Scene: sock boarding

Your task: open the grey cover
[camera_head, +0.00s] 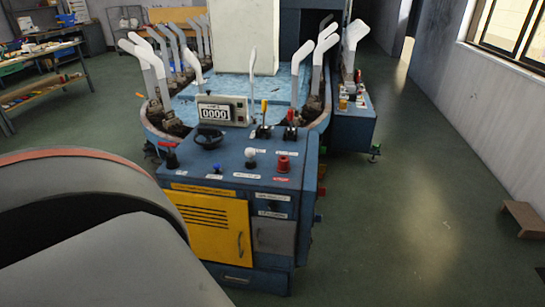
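The grey cover (280,239) is a small panel low on the front of the blue machine (237,157), to the right of the yellow door (207,231). It looks closed and flush with the front, with a small handle at its left side. A white label sits just above it. A large grey part of my own body fills the lower left of the head view and hides the floor left of the machine. Neither of my grippers is in view.
White sock forms stand behind. The floor (420,220) to the right is clear. A brown step (524,218) stands by the right wall.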

